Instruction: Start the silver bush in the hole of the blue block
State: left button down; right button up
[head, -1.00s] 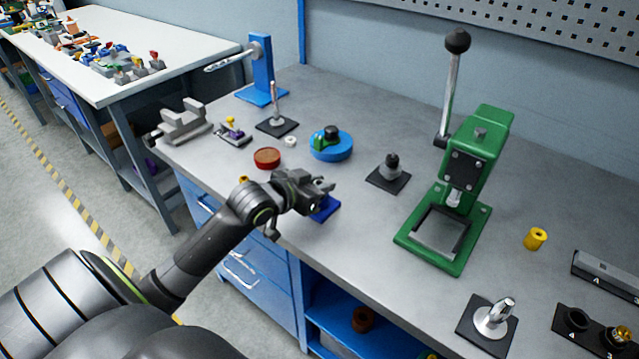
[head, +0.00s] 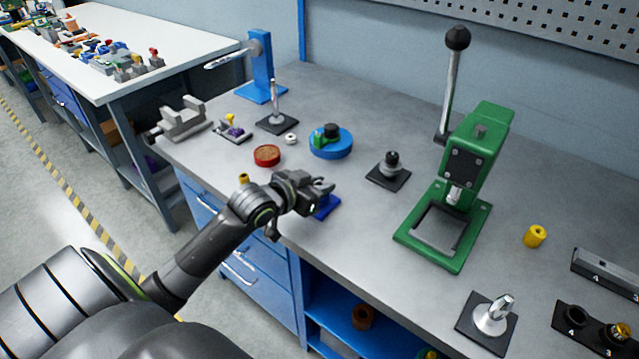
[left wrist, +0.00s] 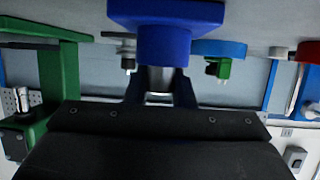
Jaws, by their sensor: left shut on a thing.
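The blue block (head: 327,207) sits near the front edge of the bench, partly hidden behind my left gripper (head: 322,188). In the left wrist view, which shows the scene upside down, the blue block (left wrist: 163,43) has a flat base and a round boss facing my fingers. My left gripper (left wrist: 160,88) is shut on the silver bush (left wrist: 160,78), which shows between the fingers at the boss. The bush looks in line with the boss. The hole is hidden, so I cannot tell whether the bush has entered it. My right gripper is out of view.
A red round dish (head: 267,155) and a blue round fixture (head: 331,143) stand behind the gripper. A dark post on a plate (head: 389,170) and the green press (head: 462,185) stand to the right. The bench between block and press is clear.

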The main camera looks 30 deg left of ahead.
pick_arm(q)
jog(key=shift+f, duration=0.25)
jog(key=shift+s+f, duration=0.15)
jog(key=shift+f, duration=0.05)
jog(key=shift+r+p, duration=0.15)
jog(key=shift+p, duration=0.5)
jog(key=shift+r, duration=0.1)
dwell(0.5)
jog(key=shift+a+r+p, duration=0.1)
jog(key=shift+r+p, duration=0.15)
jog(key=shift+p, duration=0.1)
jog(key=shift+f, duration=0.1)
